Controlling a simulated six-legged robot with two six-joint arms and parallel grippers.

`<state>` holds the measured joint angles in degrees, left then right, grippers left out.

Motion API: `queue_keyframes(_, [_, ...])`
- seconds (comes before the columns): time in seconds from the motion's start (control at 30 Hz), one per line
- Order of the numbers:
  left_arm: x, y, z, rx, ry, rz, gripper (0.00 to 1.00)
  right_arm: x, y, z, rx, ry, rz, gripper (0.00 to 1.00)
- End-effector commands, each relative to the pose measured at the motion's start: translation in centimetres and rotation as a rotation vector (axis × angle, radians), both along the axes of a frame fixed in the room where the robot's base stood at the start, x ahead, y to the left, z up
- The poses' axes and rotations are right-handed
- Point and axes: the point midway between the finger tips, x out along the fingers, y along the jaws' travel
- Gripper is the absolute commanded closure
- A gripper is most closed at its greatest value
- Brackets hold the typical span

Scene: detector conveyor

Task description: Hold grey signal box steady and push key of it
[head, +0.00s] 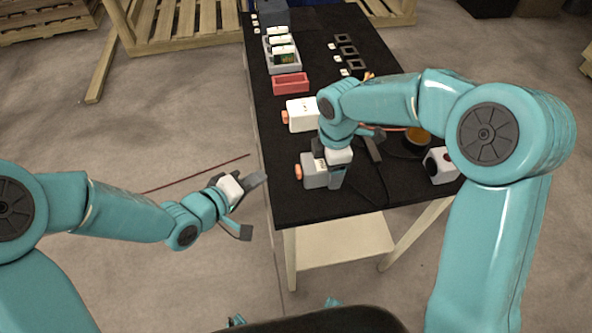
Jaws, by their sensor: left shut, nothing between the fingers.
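The grey signal box (312,173) lies on the black table top near its front left edge. Its orange key (298,172) sticks out on the left side. My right gripper (336,175) reaches down over the box from above and is shut on its right part; the far finger is hidden. My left gripper (258,181) is shut and empty, off the table's left edge, left of and slightly below the key and apart from it.
A white box (301,113) with an orange key stands just behind. A red tray (290,84) and a grey tray (270,55) with white parts are farther back. A white box with a dark button (440,165) and a round orange-brown dish (417,141) lie right.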

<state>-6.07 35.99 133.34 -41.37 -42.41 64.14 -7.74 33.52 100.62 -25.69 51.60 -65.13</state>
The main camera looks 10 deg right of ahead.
Motion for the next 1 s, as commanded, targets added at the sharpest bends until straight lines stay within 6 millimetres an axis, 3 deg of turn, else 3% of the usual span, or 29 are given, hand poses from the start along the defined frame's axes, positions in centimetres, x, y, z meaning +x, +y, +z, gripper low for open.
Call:
queue_keyframes(0.3, [0.0, 0.0, 0.0, 0.000, 0.000, 0.000, 1.00, 0.0, 0.0, 0.0, 0.000, -0.001, 0.000, 0.71])
queue_keyframes(0.33, [0.0, 0.0, 0.0, 0.000, 0.000, 0.000, 1.00, 0.0, 0.0, 0.0, 0.000, -0.001, 0.000, 0.23])
queue_keyframes(0.4, [0.0, 0.0, 0.0, 0.000, 0.000, 0.000, 1.00, 0.0, 0.0, 0.0, 0.000, -0.001, 0.000, 0.00])
queue_keyframes(0.73, [0.0, 0.0, 0.0, 0.000, 0.000, 0.000, 1.00, 0.1, 0.0, 0.8, 0.000, -0.003, 0.000, 0.00])
queue_keyframes(1.0, [0.0, 0.0, 0.0, 0.000, 0.000, 0.000, 1.00, 0.1, 0.0, 6.6, 0.001, -0.007, -0.001, 0.00])
